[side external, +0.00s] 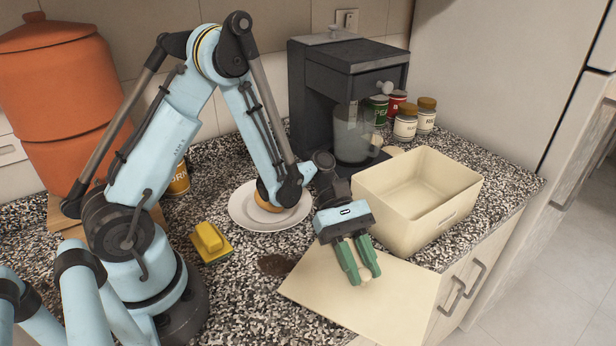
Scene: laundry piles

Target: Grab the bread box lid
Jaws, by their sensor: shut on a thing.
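The bread box lid (400,310) is a flat cream panel at the lower right, in front of the open bread box (430,220). It reaches over the counter's front edge, and its lowest part runs out of the picture. My gripper (363,277) points down at the lid with its green fingers near the middle of the panel's far half. It is shut on a small pale part of the lid, mostly hidden between the fingers. I cannot tell whether the lid rests flat on the counter or is slightly raised.
A white plate (244,216) with a bread roll sits left of my gripper, and a yellow sponge (210,242) lies further left. A dark coffee machine (310,90) and several jars (405,122) stand behind the box. A dark stain (275,264) marks the speckled counter.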

